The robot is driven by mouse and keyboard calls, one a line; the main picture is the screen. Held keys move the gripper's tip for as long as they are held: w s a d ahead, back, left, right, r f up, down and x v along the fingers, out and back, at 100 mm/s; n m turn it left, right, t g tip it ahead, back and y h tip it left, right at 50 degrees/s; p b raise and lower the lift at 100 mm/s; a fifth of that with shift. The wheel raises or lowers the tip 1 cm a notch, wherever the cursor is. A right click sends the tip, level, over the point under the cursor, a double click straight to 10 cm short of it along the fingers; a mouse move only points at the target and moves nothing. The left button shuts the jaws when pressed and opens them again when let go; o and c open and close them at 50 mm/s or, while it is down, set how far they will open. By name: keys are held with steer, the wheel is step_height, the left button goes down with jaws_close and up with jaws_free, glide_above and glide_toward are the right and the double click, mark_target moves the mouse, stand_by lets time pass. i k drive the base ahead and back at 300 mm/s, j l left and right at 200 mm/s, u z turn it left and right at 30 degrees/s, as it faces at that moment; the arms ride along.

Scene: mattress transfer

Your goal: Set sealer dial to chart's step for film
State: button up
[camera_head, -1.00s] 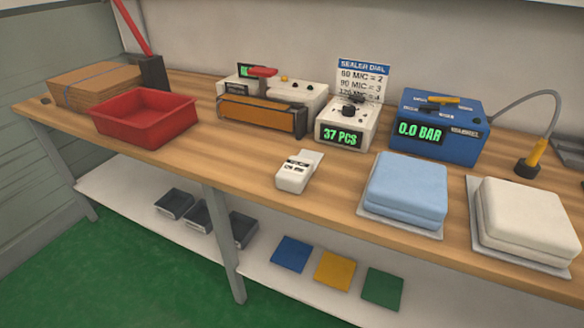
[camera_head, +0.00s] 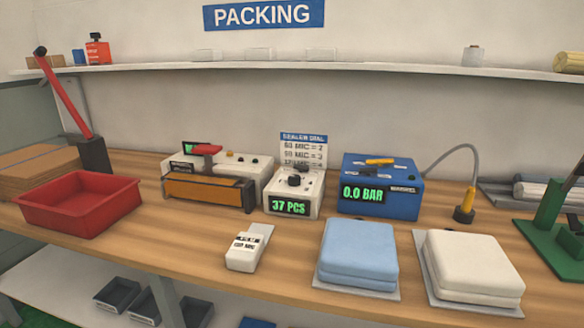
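The sealer (camera_head: 215,182) is a pale box with an orange front bar and a red-topped handle, on the bench left of centre. Right of it stands a small white box (camera_head: 312,202) with a black dial knob (camera_head: 294,181) and a green display reading 37 PCS. The sealer dial chart (camera_head: 304,150) stands behind it; it appears to list 60 MIC = 2, 90 MIC = 3 and a third line ending in 4, partly hidden. A white film gauge (camera_head: 248,247) lies in front; its label seems to read FILM with a blurred MIC value. My gripper is not in view.
A blue pump box (camera_head: 380,186) reads 0.0 BAR, with a hose to its right. Folded blue (camera_head: 357,250) and white (camera_head: 470,262) mattresses lie on trays at the front right. A red bin (camera_head: 80,204) is at left. Bench space (camera_head: 185,245) left of the gauge is clear.

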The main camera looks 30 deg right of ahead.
mark_target(293, 180)
steer(key=i+j, duration=0.8)
steer(key=j, duration=0.2)
